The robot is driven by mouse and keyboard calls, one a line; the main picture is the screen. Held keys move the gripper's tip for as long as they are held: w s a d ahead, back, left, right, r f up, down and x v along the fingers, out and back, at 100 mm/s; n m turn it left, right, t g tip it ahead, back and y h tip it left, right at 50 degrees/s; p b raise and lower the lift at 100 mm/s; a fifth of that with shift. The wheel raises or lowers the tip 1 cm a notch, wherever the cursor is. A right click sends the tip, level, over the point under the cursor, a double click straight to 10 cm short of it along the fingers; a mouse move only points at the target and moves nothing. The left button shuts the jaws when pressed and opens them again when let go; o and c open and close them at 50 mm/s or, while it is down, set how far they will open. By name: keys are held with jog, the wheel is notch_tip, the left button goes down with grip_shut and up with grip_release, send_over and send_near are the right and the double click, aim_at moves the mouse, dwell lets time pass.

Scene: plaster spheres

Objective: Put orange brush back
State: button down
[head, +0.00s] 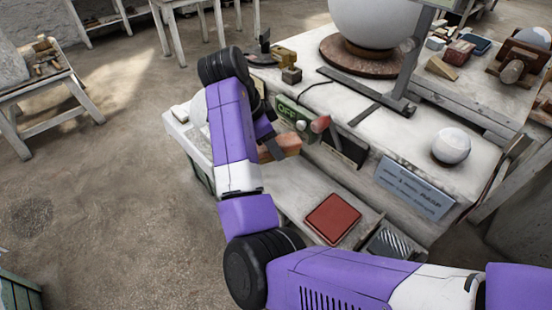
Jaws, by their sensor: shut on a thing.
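My gripper (272,147) is at the front of the workbench, beside the green OFF panel and above the lower shelf. It is largely hidden behind my purple forearm, with one dark finger showing. It is shut on an orange-brown block-shaped thing, which looks like the orange brush (289,144). The brush lies roughly level, its right end sticking out past the finger. Its left end and any bristles are hidden.
The lower shelf (290,200) holds a red square pad (333,218) and a striped grey item (390,244). A red knob (320,124) and the OFF panel (293,116) are close by. A white sphere (451,146) sits on the workbench (400,135).

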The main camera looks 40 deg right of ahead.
jog(key=f, duration=0.6)
jog(key=shift+d+f, duration=0.1)
jog(key=shift+d, duration=0.2)
jog(key=shift+d+f, duration=0.15)
jog(key=shift+f, duration=0.3)
jog(key=shift+f, duration=0.1)
jog(key=c, duration=0.7)
grip_release()
jog(key=v, duration=1.2)
